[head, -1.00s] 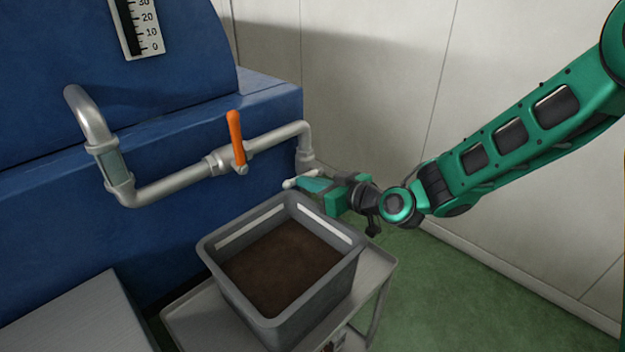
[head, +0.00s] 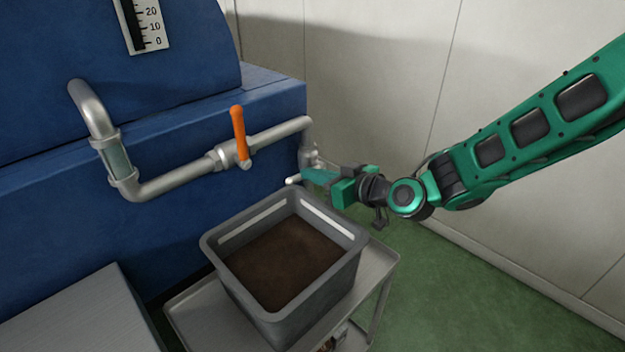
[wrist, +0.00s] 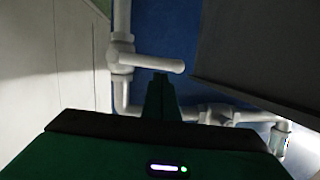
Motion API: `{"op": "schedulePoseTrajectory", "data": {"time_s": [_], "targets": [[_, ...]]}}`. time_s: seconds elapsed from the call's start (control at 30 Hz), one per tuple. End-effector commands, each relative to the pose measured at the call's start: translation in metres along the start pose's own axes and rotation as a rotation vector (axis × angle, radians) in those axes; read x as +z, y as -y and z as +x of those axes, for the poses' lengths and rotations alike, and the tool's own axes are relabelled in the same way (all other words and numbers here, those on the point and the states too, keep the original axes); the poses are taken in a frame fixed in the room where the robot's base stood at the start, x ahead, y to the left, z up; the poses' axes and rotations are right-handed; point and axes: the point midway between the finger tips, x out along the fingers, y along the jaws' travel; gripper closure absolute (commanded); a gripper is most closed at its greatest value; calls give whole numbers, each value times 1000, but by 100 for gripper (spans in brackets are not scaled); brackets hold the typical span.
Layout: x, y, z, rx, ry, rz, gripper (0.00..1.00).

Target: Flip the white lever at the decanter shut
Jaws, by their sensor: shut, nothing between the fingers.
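The white lever (wrist: 150,62) sits on a valve on the vertical pipe in the wrist view and sticks out sideways to the right, across the pipe. In the head view only its pale end (head: 293,180) shows, left of my fingertips; the rest is mostly hidden. My gripper (head: 308,176) is shut and empty at the pipe's lower end, just above the bin's back rim. In the wrist view my shut fingers (wrist: 161,82) point at the lever from below, close to its free end. I cannot tell whether they touch it.
An orange lever (head: 239,134) stands upright on the horizontal pipe (head: 180,180) of the blue decanter (head: 60,180). A grey bin (head: 320,298) of brown matter stands on a cart (head: 377,265) below my gripper. A pale wall (head: 390,80) is behind; green floor is free at right.

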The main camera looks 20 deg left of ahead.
Motion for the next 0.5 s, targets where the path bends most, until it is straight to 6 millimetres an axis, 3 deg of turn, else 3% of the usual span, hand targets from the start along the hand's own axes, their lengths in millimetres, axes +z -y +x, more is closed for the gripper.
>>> {"op": "schedulePoseTrajectory", "data": {"time_s": [0.1,0.5], "targets": [[-15,1,-13,-2,-1,-3,100],[-12,1,-90,-1,3,-1,100]]}}
